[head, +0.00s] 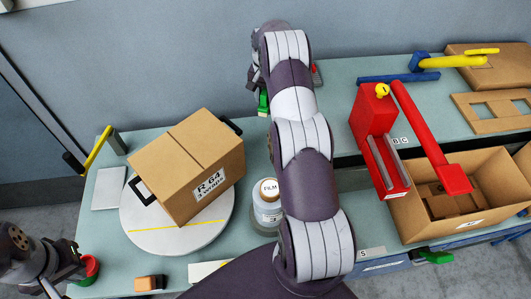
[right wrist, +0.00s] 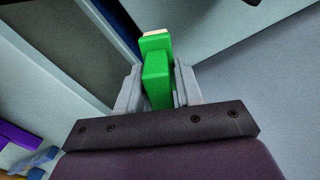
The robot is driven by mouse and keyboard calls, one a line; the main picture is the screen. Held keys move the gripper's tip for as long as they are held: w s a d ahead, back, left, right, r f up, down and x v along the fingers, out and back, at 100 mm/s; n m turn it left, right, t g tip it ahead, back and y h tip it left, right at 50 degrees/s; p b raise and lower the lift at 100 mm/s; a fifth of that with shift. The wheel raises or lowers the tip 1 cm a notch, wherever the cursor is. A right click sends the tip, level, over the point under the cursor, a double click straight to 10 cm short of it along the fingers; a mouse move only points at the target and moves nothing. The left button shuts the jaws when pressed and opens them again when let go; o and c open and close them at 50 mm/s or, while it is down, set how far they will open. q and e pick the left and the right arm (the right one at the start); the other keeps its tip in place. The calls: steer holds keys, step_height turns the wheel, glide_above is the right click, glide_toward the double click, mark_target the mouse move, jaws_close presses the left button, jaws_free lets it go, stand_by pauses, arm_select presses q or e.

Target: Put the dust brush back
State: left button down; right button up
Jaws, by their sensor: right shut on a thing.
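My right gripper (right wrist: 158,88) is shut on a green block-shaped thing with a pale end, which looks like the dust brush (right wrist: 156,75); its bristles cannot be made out. In the head view my right arm reaches to the back of the bench, and the green brush (head: 263,104) shows beside its far end, near the wall. The right fingers are hidden there by the arm. My left gripper (head: 72,272) is at the lower left, by a red round thing (head: 90,266) at the bench's edge; whether its jaws are open is unclear.
A cardboard box (head: 190,165) sits on a round white turntable (head: 140,240). A red press-like device (head: 375,125) and an open carton (head: 410,215) are to the right.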

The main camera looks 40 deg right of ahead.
step_height(320, 180, down, 24)
steer(key=b, duration=1.6)
steer(key=shift+s+f, duration=0.15)
steer(key=shift+f, duration=0.3)
steer(key=shift+f+b, duration=0.15)
steer(key=shift+b, duration=0.25)
steer(key=o, duration=0.9)
steer(key=shift+o, duration=0.2)
steer(key=shift+r, duration=0.2)
step_height(320, 180, up, 12)
steer(key=p, duration=0.5)
